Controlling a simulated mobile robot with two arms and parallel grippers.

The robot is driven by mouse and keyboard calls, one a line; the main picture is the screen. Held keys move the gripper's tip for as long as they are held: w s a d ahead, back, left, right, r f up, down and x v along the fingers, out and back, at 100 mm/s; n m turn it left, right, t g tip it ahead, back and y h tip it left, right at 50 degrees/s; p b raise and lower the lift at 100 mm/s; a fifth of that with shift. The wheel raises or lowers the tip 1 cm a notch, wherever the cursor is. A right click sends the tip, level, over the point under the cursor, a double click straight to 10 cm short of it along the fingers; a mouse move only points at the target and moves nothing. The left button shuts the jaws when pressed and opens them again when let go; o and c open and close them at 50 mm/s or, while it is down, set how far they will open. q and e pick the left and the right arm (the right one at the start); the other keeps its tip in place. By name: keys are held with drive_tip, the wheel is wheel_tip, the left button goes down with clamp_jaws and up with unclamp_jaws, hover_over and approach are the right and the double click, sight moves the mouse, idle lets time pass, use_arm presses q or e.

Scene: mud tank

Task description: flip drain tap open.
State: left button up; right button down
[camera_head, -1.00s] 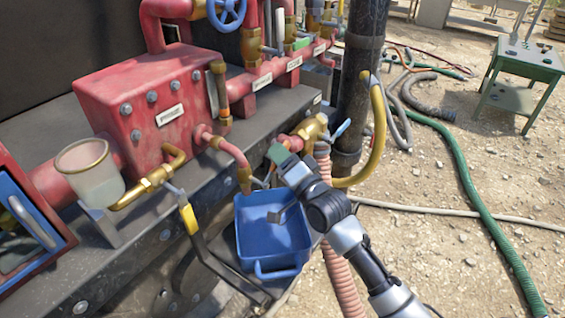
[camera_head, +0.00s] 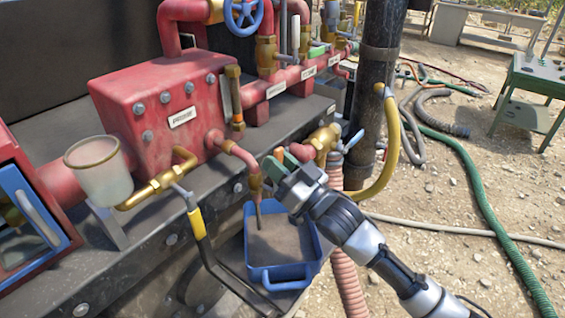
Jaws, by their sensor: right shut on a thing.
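My right gripper (camera_head: 277,165), with green fingertips, is just right of this spout. It is shut on the drain tap's handle, which the fingers mostly hide. A thin dark stream (camera_head: 258,215) shows below the spout. The blue tray (camera_head: 287,273) stands under it, with grey-brown matter inside. My left gripper is not in view.
A brass valve (camera_head: 323,142) with a blue lever and a ribbed pink hose (camera_head: 346,285) are close behind and beside my right gripper. A yellow-gripped lever (camera_head: 197,223) is left of the tray. A black post (camera_head: 378,90) stands behind. Hoses lie on the gravel.

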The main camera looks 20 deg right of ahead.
drive_tip(key=shift+s+a+n+g+y, duration=0.25)
drive_tip(key=shift+a+n+g+y, duration=0.1)
drive_tip(key=shift+n, duration=0.55)
drive_tip(key=c, duration=1)
unclamp_jaws()
drive_tip(key=shift+o, duration=0.2)
drive_tip(key=b+v, duration=0.3)
drive_tip(key=v, duration=0.7)
drive_tip(key=shift+s+d+f+b, duration=0.2)
drive_tip(key=shift+s+b, duration=0.1)
